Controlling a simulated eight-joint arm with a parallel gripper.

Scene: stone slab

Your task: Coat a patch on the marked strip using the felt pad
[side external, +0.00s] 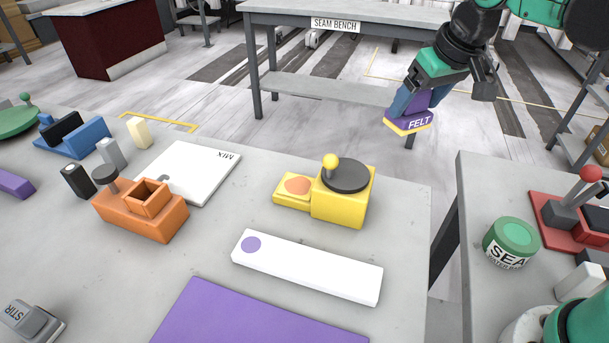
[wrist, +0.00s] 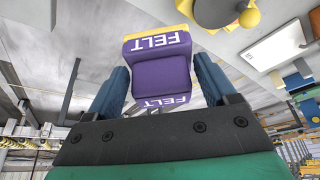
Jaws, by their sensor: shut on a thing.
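My gripper (side external: 416,103) is shut on the felt pad (side external: 408,124), a purple block labelled FELT with a yellow edge underneath. It holds the pad in the air beyond the slab's far right corner. In the wrist view the felt pad (wrist: 158,75) sits between the two blue fingers (wrist: 156,90). The marked strip (side external: 310,268) is a white bar lying on the slab, with a purple round mark (side external: 251,245) near its left end. The pad is well apart from the strip. The pad's underside is mostly hidden.
A yellow device (side external: 341,203) with a dark disc and knob stands behind the strip. An orange block (side external: 140,215), a white MIX board (side external: 187,172) and a purple mat (side external: 255,318) lie on the slab. A green-lidded can (side external: 511,242) stands on the separate right table, across a gap.

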